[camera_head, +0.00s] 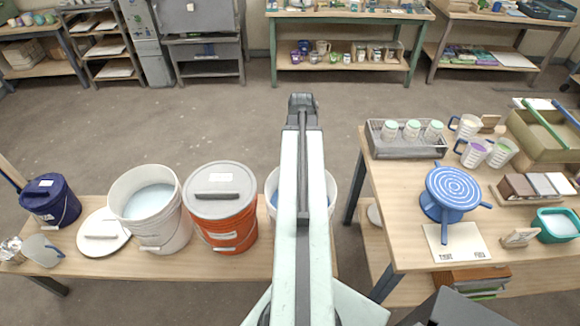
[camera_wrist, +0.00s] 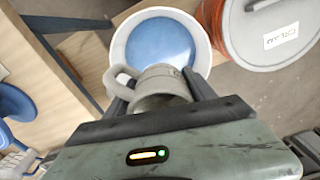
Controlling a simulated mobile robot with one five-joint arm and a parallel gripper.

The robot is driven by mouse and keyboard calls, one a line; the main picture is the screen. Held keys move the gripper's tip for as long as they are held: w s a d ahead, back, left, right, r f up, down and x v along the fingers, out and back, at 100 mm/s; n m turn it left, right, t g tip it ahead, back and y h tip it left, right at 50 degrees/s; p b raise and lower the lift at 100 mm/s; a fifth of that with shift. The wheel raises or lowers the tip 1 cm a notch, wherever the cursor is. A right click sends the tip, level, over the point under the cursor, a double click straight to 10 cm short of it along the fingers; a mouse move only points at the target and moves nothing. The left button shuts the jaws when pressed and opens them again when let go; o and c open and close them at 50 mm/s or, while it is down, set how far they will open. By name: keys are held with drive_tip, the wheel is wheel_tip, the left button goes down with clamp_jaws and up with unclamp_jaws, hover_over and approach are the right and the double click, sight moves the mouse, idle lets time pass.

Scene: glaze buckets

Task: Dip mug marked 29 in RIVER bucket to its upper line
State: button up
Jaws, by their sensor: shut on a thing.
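My gripper (camera_wrist: 160,95) is shut on a plain grey-beige mug (camera_wrist: 158,80), seen in the wrist view with its handle to the left. A dark mark shows near the mug's rim, too small to read. The mug overlaps the near rim of a white bucket (camera_wrist: 117,47) of blue glaze (camera_wrist: 160,42); its height above the glaze I cannot tell. In the head view my arm hides the mug, my gripper and most of that bucket (camera_head: 270,188). No name shows on this bucket.
An orange bucket with a grey lid (camera_head: 221,190), labelled CREAM in the wrist view (camera_wrist: 280,40), stands close beside it. An open white bucket (camera_head: 150,205) holds pale glaze. The right table (camera_head: 405,240) carries a blue banding wheel (camera_head: 453,190), a grey tray (camera_head: 400,148) and several mugs.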

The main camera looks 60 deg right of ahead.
wheel_tip(320, 180, down, 13)
drive_tip(key=w+d+n+b, duration=0.2)
drive_tip(key=b, duration=1)
drive_tip(key=shift+b, duration=0.3)
drive_tip(key=shift+d+r, duration=0.1)
wheel_tip(320, 180, down, 12)
drive_tip(key=b, duration=1.2)
wheel_tip(320, 180, down, 7)
drive_tip(key=b, duration=0.7)
drive_tip(key=shift+f+b, duration=0.4)
